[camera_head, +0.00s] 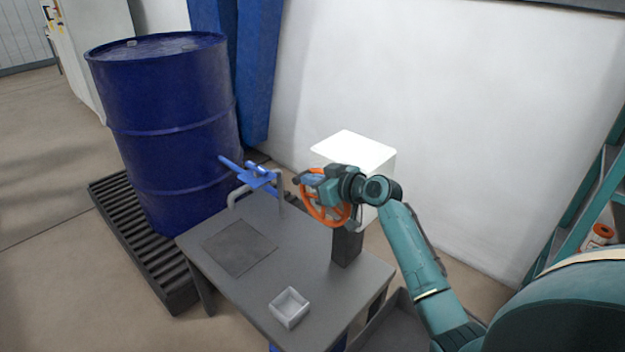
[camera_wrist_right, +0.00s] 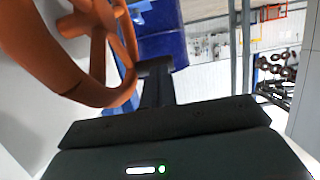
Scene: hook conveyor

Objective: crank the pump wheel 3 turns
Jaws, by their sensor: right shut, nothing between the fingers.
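The orange pump wheel (camera_head: 323,219) is mounted upright on the front of a white box (camera_head: 354,147) on a dark post. My right gripper (camera_head: 298,180) is shut and empty at the wheel's upper left; the hand covers part of the wheel. In the right wrist view the wheel's rim and spokes (camera_wrist_right: 40,55) fill the upper left, close to the dark closed fingers (camera_wrist_right: 155,72). Whether the fingers touch the rim or spokes, I cannot tell. My left gripper is not in view.
The wheel's post stands on a grey table (camera_head: 225,285). A small light open box (camera_head: 289,307) sits near its front edge. A blue fitting on a grey pipe (camera_head: 255,180) is at the back edge. A blue drum (camera_head: 170,120) stands left on a dark slatted pallet (camera_head: 135,250).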

